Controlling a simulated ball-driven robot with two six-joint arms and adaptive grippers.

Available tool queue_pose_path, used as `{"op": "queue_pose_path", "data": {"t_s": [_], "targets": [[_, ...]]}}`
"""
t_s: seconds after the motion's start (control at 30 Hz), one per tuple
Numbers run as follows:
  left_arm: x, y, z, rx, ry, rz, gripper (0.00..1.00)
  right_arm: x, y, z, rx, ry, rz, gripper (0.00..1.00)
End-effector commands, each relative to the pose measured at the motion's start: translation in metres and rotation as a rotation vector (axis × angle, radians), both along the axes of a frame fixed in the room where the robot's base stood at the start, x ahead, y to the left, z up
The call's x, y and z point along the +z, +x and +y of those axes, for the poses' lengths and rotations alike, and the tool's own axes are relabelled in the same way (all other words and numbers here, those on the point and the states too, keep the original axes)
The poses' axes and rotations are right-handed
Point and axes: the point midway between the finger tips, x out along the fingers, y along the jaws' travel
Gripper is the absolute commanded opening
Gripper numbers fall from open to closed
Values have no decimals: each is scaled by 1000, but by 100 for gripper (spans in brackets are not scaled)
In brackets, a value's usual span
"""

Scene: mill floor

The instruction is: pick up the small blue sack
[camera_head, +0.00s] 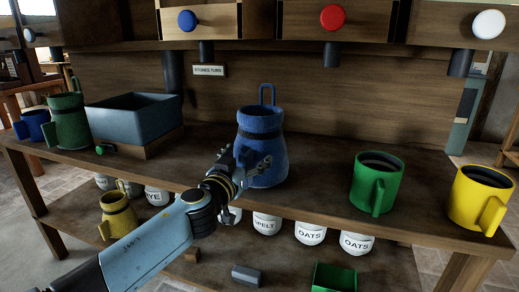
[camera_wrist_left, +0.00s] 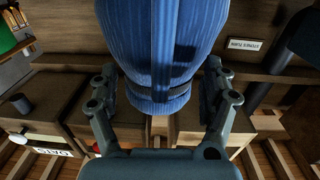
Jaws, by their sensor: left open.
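The small blue sack (camera_head: 262,140), with a dark band and a loop on top, stands upright on the wooden bench (camera_head: 320,165). My left gripper (camera_head: 246,161) is at the sack's front left side and hides part of its lower body. In the left wrist view the blue sack (camera_wrist_left: 160,45) fills the upper middle, between the two spread fingers of my left gripper (camera_wrist_left: 161,85). The fingers stand open on either side of it. I cannot tell whether either finger touches the cloth. My right gripper is not in view.
A green mug (camera_head: 376,185) and a yellow mug (camera_head: 480,200) stand to the right. A blue-grey bin (camera_head: 135,120), a green sack (camera_head: 68,122) and a blue mug (camera_head: 33,126) stand left. A yellow sack (camera_head: 117,215) and labelled jars sit on the lower shelf. Drawers hang above.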

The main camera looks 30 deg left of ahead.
Motion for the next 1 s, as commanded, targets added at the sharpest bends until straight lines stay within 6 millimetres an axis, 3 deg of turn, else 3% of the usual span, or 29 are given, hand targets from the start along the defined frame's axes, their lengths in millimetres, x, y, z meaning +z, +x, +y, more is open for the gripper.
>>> {"op": "queue_pose_path", "data": {"t_s": [0.13, 0.37, 0.9, 1.0], "targets": [[-1, 14, 3, 0, 0, 1, 82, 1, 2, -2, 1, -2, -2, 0], [-2, 15, 3, 0, -1, 2, 80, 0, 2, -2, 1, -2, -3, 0], [-2, 14, 3, 0, -1, 2, 10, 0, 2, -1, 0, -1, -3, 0], [-2, 14, 3, 0, -1, 2, 0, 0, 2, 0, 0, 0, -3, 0]]}}
